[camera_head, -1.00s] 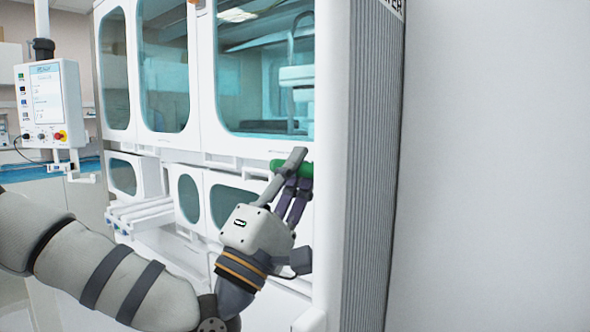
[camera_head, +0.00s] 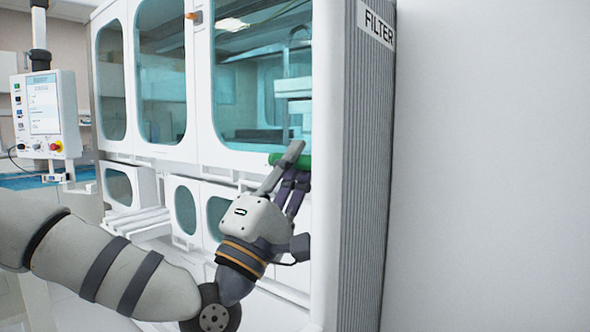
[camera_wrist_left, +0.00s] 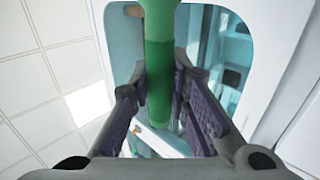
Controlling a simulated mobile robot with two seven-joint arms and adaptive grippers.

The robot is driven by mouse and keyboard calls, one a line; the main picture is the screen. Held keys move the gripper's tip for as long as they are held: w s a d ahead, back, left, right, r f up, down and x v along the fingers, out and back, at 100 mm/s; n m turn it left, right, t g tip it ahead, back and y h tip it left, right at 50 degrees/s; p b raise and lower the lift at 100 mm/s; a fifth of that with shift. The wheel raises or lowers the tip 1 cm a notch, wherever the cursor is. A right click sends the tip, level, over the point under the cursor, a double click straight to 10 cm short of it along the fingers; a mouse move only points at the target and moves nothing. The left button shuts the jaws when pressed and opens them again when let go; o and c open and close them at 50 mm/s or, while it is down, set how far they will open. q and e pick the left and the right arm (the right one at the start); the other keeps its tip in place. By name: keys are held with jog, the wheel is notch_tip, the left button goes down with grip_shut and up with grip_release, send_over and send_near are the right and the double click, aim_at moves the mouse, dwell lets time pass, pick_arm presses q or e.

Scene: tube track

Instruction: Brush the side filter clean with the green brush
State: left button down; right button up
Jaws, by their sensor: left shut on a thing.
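My left gripper (camera_head: 290,165) is shut on the green brush (camera_head: 305,160) in front of the white machine, left of its ribbed side. Only a short green piece of the brush shows in the head view. In the left wrist view the brush's green handle (camera_wrist_left: 159,70) runs upright between the two fingers of the gripper (camera_wrist_left: 172,105). The side filter (camera_head: 365,170) is the grey ribbed panel on the machine's side, with a "FILTER" label (camera_head: 379,25) near its top. The brush is apart from the ribs in the head view. My right gripper is out of view.
The white machine (camera_head: 335,200) has teal windows (camera_head: 265,75) behind my left arm. A control panel (camera_head: 44,115) on a post stands at the left. A plain white wall (camera_head: 490,170) fills the right side.

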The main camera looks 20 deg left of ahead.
pick_arm(q)
jog(key=shift+f, duration=0.2)
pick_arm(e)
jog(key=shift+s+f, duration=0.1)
